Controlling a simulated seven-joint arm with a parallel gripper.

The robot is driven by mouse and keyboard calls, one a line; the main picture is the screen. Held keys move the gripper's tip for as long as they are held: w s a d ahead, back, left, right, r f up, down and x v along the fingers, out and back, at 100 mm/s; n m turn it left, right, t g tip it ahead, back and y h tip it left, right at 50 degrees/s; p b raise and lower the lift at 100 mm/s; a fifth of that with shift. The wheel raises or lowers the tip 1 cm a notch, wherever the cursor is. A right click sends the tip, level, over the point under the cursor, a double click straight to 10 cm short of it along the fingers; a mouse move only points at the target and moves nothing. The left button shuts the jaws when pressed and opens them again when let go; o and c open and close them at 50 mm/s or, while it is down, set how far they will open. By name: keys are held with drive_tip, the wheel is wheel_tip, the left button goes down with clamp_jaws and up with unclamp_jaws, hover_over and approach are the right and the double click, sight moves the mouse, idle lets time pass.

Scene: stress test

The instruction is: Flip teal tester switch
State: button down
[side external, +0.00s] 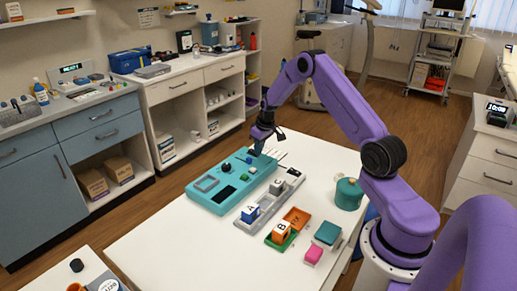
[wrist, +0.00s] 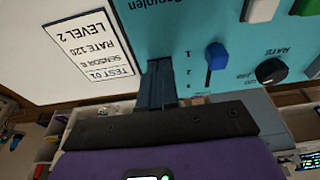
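The teal tester (side external: 212,198) lies on the white table, and its panel (wrist: 190,30) fills the upper right of the wrist view. A blue switch lever (wrist: 215,57) stands on it beside a printed 1-2-3 scale. A black knob (wrist: 271,71) marked RATE is to its right. My gripper (wrist: 162,66) appears shut, its fingertips close together and empty, left of the blue lever with a gap between them. In the side view my gripper (side external: 257,150) is low at the tester's far end. Whether the fingertips touch the panel cannot be told.
A printed card (wrist: 92,48) lists test settings beside the tester. Lettered blocks, A (side external: 250,213) and B (side external: 281,232), sit in trays in front of the tester. The table's near left is clear.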

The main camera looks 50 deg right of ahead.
drive_tip(key=shift+w+a, duration=0.1)
drive_tip(key=shift+w, duration=0.45)
drive_tip(key=shift+r, duration=0.5)
drive_tip(key=s+r, duration=0.7)
drive_tip(key=r, duration=0.5)
drive_tip(key=s+a+r+n+g, duration=0.15)
drive_tip(key=s+a, duration=0.25)
drive_tip(key=a, duration=0.5)
drive_tip(key=s+a+r+n+y, duration=0.1)
drive_tip(key=s+a+r+n, duration=0.15)
drive_tip(key=a, duration=0.65)
drive_tip(key=s+a+r+n, duration=0.15)
drive_tip(key=s+a, duration=0.25)
drive_tip(key=a, duration=0.5)
drive_tip(key=s+a+n, duration=0.2)
drive_tip(key=s+n, duration=0.1)
drive_tip(key=s, duration=0.8)
drive_tip(key=s+a+n, duration=0.2)
drive_tip(key=s+n, duration=0.2)
drive_tip(key=s, duration=0.8)
drive_tip(key=shift+s+a+r+g+h, duration=0.2)
drive_tip(key=shift+r+g+h, duration=0.1)
drive_tip(key=shift+g, duration=0.15)
